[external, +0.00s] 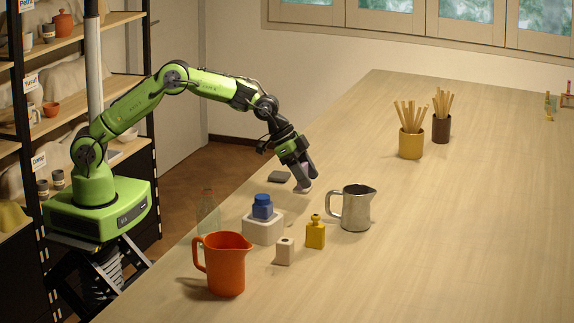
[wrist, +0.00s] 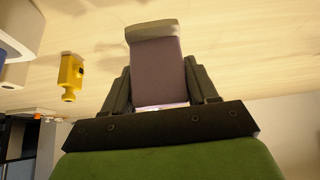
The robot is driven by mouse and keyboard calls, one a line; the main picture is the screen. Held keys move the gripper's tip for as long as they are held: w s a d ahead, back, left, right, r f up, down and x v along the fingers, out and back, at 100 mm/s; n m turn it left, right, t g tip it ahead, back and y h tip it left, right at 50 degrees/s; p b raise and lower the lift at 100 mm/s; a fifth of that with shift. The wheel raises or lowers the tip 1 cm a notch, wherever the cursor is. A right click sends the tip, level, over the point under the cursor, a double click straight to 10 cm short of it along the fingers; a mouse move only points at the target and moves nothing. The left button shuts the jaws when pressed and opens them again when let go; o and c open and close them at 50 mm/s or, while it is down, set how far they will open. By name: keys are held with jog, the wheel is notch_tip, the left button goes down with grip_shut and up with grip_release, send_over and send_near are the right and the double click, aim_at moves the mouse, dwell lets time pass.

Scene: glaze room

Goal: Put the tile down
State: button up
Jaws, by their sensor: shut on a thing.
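My gripper (external: 301,172) is shut on a tile (external: 308,171), low over the table in the external view. In the wrist view the tile (wrist: 157,65) stands out between the two fingers of my gripper (wrist: 160,88). Its face is dull purple-grey with a paler grey-beige band at its far end. I cannot tell whether its lower end touches the table (external: 450,220). A flat dark grey square (external: 279,177) lies on the table just left of my gripper.
A steel pitcher (external: 357,209), yellow bottle (external: 315,234), small white bottle (external: 285,253), orange jug (external: 225,266), clear bottle (external: 208,214) and white block (external: 263,229) bearing a blue bottle (external: 262,207) stand nearer the camera. Stick-filled pots (external: 411,146) stand farther right. The table's middle right is clear.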

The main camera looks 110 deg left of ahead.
aim_at(306, 194)
notch_tip(306, 194, down, 6)
jog(key=shift+w+r, duration=0.1)
jog(key=shift+f+b, duration=0.25)
jog(key=shift+b, duration=0.1)
jog(key=o, duration=1.1)
jog(key=shift+r, duration=0.15)
jog(key=v, duration=1.2)
jog(key=shift+p, duration=0.3)
